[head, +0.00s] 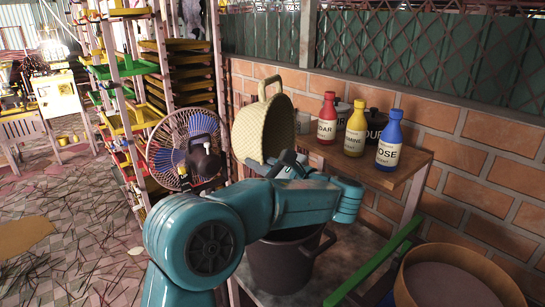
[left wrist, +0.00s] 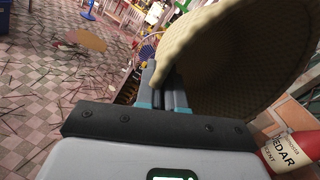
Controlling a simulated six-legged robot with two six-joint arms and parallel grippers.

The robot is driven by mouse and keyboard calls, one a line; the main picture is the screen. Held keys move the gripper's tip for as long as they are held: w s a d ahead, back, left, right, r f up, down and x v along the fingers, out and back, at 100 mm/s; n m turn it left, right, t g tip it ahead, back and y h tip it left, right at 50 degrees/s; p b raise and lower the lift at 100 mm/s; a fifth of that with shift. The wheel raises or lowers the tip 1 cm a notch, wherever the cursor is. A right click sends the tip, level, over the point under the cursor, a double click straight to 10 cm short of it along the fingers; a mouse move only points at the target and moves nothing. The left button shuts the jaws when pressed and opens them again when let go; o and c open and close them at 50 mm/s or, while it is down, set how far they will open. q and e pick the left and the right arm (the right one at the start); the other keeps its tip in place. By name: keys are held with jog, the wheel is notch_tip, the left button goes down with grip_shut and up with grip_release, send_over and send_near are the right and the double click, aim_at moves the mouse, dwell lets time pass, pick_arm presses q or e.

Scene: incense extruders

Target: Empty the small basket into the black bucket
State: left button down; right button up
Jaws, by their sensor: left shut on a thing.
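The small basket (head: 262,132) is pale yellow and woven, with an arched handle. It is held in the air, tipped steeply onto its side, above and slightly left of the black bucket (head: 283,265). My left gripper (head: 287,163) is shut on the basket at its lower right side. In the left wrist view the gripper (left wrist: 170,92) meets the edge of the basket (left wrist: 235,65), whose woven surface fills the upper right. The inside of the basket and any contents are hidden. My left arm crosses in front of the bucket and hides part of its rim; its inside does not show. My right gripper is out of view.
A wooden shelf (head: 412,160) by the brick wall holds red (head: 327,120), yellow (head: 355,132) and blue (head: 389,142) bottles and dark pots. A fan (head: 187,150) stands left of the basket. A large round tub (head: 450,280) is at lower right, beside a green bar (head: 375,262).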

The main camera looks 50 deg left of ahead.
pick_arm(q)
jog(key=shift+s+a+r+h, duration=0.25)
jog(key=shift+a+h, duration=0.15)
jog(key=shift+h, duration=0.2)
jog(key=shift+a+f, duration=0.1)
jog(key=shift+f, duration=0.15)
jog(key=shift+a+f+n+h+p, duration=0.15)
jog(key=shift+n+h+p, duration=0.25)
jog(key=shift+h+p, duration=0.3)
notch_tip(320, 180, down, 8)
jog(key=s+a+n+t+h+p, duration=0.1)
jog(key=a+n+t+h+p, duration=0.2)
jog(key=h+p, duration=0.85)
jog(key=shift+m+t+h, duration=0.4)
jog(key=shift+t+h, duration=0.3)
jog(key=shift+h, duration=0.15)
notch_tip(320, 180, up, 5)
jog(key=shift+w+d+b, duration=0.1)
jog(key=shift+d+b, duration=0.05)
jog(key=shift+b, duration=0.3)
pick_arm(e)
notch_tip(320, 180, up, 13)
pick_arm(q)
jog(key=shift+s, duration=0.2)
jog(key=shift+w, duration=0.2)
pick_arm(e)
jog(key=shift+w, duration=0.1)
